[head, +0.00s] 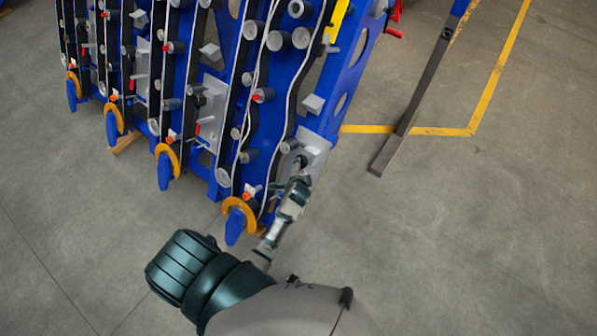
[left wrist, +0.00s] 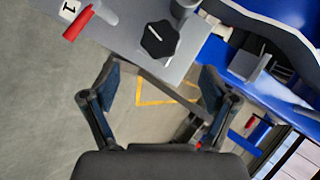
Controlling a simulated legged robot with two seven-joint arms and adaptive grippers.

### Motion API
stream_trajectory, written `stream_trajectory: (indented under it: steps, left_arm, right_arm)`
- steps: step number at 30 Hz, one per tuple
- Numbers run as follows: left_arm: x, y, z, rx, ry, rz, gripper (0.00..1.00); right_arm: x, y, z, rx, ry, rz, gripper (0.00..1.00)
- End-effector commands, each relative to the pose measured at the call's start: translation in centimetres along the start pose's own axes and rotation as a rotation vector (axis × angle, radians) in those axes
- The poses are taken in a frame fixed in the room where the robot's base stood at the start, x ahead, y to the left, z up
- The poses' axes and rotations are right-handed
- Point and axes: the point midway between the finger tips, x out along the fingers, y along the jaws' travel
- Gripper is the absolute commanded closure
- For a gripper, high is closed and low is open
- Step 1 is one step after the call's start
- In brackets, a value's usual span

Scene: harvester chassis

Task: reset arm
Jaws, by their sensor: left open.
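My left gripper (head: 299,178) is at the lower right end of the blue harvester chassis (head: 345,85), by a grey plate (head: 316,150). In the left wrist view the gripper (left wrist: 160,72) is open, with its two fingers spread and nothing between them. A black knob (left wrist: 159,40) sits on the grey plate just beyond the fingertips, apart from them as far as I can tell. A red handle (left wrist: 78,24) beside a label marked 1 is on the plate to the left. My right gripper is not in view.
Several orange rings with blue tabs, one of them a near ring (head: 239,214), line the chassis's lower edge. A dark slanted post (head: 405,120) stands right of it. Yellow floor lines (head: 440,131) run behind. The grey floor (head: 480,240) at the right is clear.

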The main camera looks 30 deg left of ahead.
Motion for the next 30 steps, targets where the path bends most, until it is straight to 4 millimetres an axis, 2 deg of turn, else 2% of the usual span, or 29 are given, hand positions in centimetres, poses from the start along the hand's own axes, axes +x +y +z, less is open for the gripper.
stream_trajectory:
  steps: [13, 15, 17, 20, 23, 24, 26, 27, 29, 30]
  left_arm:
    - [0.1, 0.1, 0.0, 0.0, 0.0, 0.0, 0.15]
    - [0.2, 0.7, 0.0, -0.003, 0.003, 0.011, 0.15]
    - [0.7, 2.3, 0.1, -0.01, 0.01, 0.034, 0.15]
    - [1.8, 7.5, 0.4, -0.042, 0.028, 0.113, 0.15]
    - [2.6, 15.2, 1.7, -0.105, 0.042, 0.228, 0.15]
    - [2.8, 18.5, 2.5, -0.137, 0.041, 0.278, 0.15]
    - [2.5, 23.4, 3.9, -0.188, 0.033, 0.351, 0.15]
    - [2.1, 26.6, 5.1, -0.226, 0.022, 0.398, 0.15]
    - [1.3, 31.2, 7.0, -0.283, -0.002, 0.466, 0.15]
    - [0.6, 34.2, 8.6, -0.321, -0.024, 0.509, 0.15]
  right_arm:
    - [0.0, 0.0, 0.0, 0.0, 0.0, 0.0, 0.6]
    - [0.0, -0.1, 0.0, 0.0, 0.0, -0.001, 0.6]
    - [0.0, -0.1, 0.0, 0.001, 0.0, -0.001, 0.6]
    - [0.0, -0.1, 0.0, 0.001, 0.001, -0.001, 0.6]
    - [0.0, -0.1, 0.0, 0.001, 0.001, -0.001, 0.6]
    - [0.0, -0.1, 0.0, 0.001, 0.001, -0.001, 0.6]
    - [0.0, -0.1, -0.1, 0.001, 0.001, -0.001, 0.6]
    - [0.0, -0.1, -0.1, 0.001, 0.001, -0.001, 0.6]
    - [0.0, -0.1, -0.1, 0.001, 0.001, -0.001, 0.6]
    - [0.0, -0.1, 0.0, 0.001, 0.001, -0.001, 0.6]
